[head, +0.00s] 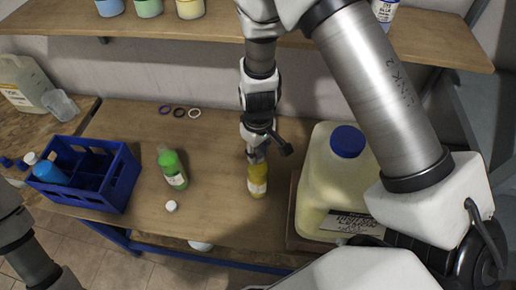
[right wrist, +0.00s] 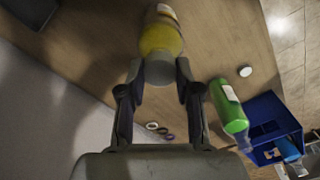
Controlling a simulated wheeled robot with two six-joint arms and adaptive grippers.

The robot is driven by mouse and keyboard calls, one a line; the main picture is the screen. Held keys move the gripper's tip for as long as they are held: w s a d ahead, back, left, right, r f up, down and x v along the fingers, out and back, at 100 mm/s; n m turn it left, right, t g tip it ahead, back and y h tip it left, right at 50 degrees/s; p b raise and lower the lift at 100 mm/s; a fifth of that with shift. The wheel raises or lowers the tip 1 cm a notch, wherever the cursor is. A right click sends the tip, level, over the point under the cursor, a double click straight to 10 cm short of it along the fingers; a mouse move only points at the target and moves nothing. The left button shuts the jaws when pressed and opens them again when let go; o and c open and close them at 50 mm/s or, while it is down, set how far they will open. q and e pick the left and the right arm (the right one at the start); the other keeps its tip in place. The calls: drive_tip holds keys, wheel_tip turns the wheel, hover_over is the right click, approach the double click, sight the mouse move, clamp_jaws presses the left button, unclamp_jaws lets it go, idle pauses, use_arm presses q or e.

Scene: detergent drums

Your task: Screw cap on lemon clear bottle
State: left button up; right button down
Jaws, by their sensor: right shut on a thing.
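The yellow lemon bottle (head: 257,181) stands on the wooden table, with a pale label; it also shows in the right wrist view (right wrist: 161,36). My right gripper (head: 256,155) is above it, pointing down. In the right wrist view my right gripper (right wrist: 158,75) is shut on a grey cap (right wrist: 159,69) at the bottle's top. The cap lines up with the bottle and seems to touch it; whether its thread is engaged cannot be told. My left arm shows only in part at the lower left, its fingers out of view.
A green bottle (head: 173,169) stands left of the yellow one, with a white cap (head: 171,206) lying near it. A blue crate (head: 112,190) holds a blue bottle (head: 48,172). A large blue-capped jug (head: 325,170) stands close on the right. Three rings (head: 179,111) lie behind.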

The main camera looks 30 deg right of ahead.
drive_tip(key=c, duration=1)
unclamp_jaws()
drive_tip(key=shift+f+n+b, duration=0.1)
drive_tip(key=shift+n+b, duration=0.5)
drive_tip(key=shift+b, duration=0.2)
drive_tip(key=shift+n+b, duration=0.75)
drive_tip(key=shift+n, duration=0.15)
drive_tip(key=shift+n+b, duration=0.7)
drive_tip(key=shift+n, duration=0.7)
